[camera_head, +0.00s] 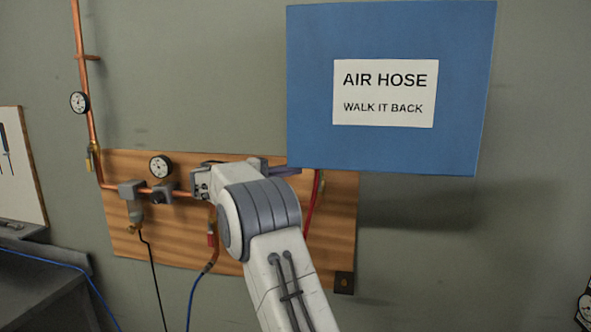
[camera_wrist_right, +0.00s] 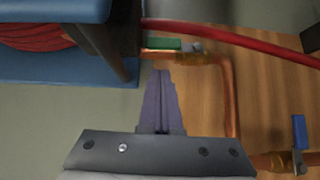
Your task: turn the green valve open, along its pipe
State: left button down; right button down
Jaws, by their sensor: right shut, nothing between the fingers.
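The green valve (camera_wrist_right: 163,43) shows in the right wrist view as a flat green handle beside a brass body on a copper pipe (camera_wrist_right: 228,95). The handle lies roughly parallel to the short pipe stretch at the brass body. In the head view the purple fingers (camera_head: 285,171) show in front of the wooden board (camera_head: 335,225). My left gripper is not in view.
A blue box (camera_head: 310,80) with an air hose sign juts out above the board, close to my right gripper. A red hose (camera_wrist_right: 245,42) passes near the green valve. A blue-handled valve (camera_wrist_right: 299,132) is at the wrist view's lower right. Gauges (camera_head: 160,167) sit left of my arm.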

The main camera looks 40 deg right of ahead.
jog(key=w+a+b, duration=0.2)
jog(key=a+b, duration=0.2)
jog(key=a, duration=0.7)
jog(key=s+a+f+n+t+y, duration=0.2)
jog(key=s+a+f+n+y, duration=0.25)
jog(key=a+f, duration=0.4)
jog(key=s+a+f+n+t+y, duration=0.25)
jog(key=s+a+f+y, duration=0.3)
jog(key=a+f, duration=0.35)
jog(key=s+a+f+g+y, duration=0.1)
jog(key=s+a+f+y, duration=0.2)
jog(key=s, duration=0.6)
jog(key=s+a+f+n+g+y, duration=0.1)
jog(key=s+a+f+y, duration=0.2)
jog(key=s+a, duration=0.4)
jog(key=s+a+f+g+y, duration=0.1)
jog(key=s+a+f, duration=0.4)
jog(key=s, duration=0.5)
jog(key=shift+s+f+n+y, duration=0.2)
jog(key=shift+s+n+y, duration=0.1)
jog(key=shift+y, duration=0.6)
jog(key=shift+d, duration=0.15)
